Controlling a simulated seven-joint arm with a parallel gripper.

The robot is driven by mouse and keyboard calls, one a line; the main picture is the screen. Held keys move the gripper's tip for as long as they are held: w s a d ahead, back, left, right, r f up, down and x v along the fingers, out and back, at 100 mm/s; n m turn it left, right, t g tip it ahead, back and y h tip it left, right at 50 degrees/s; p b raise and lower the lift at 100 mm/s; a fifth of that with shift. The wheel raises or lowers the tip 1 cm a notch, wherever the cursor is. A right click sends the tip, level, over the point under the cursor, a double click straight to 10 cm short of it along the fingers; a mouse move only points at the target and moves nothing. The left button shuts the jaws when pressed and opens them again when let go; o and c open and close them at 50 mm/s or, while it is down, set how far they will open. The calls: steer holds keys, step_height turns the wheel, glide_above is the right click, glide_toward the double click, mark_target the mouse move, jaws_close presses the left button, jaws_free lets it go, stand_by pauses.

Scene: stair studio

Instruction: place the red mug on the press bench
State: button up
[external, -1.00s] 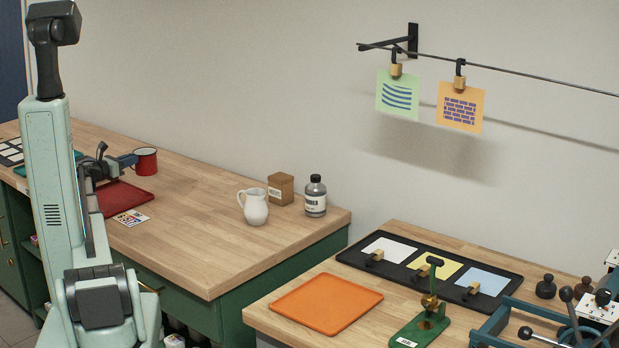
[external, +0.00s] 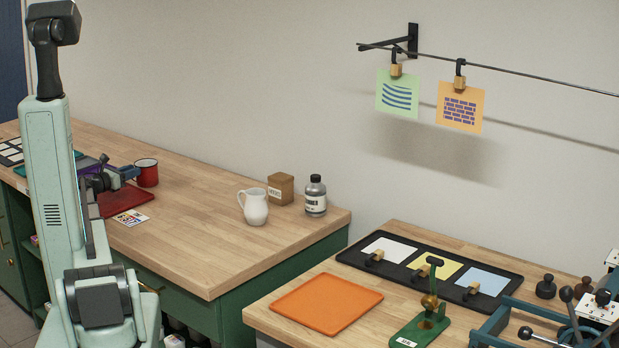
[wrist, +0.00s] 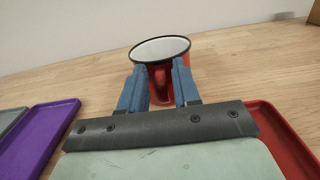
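The red mug (external: 147,174), dark-rimmed with a white inside, stands upright on the left bench. In the wrist view the mug (wrist: 165,50) is straight ahead, its handle toward me. My gripper (wrist: 160,72) is low beside the mug, its two blue fingers apart with the red handle between them. A gap shows inside the fingers, so they do not look closed on it. In the external view my gripper (external: 134,173) is just left of the mug. The right bench (external: 268,312) carries a small green press (external: 425,318) and a blue-framed machine (external: 490,325).
A red tray (external: 125,198) lies under my wrist, with a purple tray (wrist: 45,130) beside it. An orange tray (external: 327,303) and black sample tray (external: 400,262) occupy the right bench.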

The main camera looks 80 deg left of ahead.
steer(key=shift+o, duration=0.8)
steer(key=shift+r, duration=0.15)
steer(key=v, duration=1.1)
steer(key=shift+d, duration=0.1)
steer(key=shift+o, duration=1.2)
steer(key=shift+s+d, duration=0.25)
steer(key=o, duration=0.4)
